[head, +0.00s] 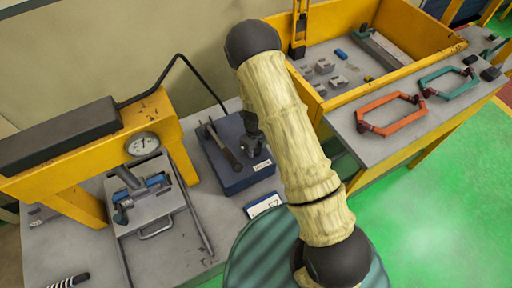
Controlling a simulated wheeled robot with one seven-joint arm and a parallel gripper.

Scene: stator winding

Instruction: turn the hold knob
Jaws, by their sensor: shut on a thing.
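A dark blue box (234,178) stands on the grey bench, with a dark lever (223,145) lying across its top. My gripper (251,147) is a small dark shape at the back right of the box top, partly hidden behind my own tan arm. It is down at the box and shut on a small dark part there, which appears to be the hold knob. The knob itself is covered by the gripper and cannot be made out clearly.
A yellow press frame (166,122) with a round gauge (142,144) and a grey fixture (150,215) stand left. A black cable arches behind the box. A yellow-walled tray (425,62) and orange (387,112) and teal (447,83) hexagonal frames are right.

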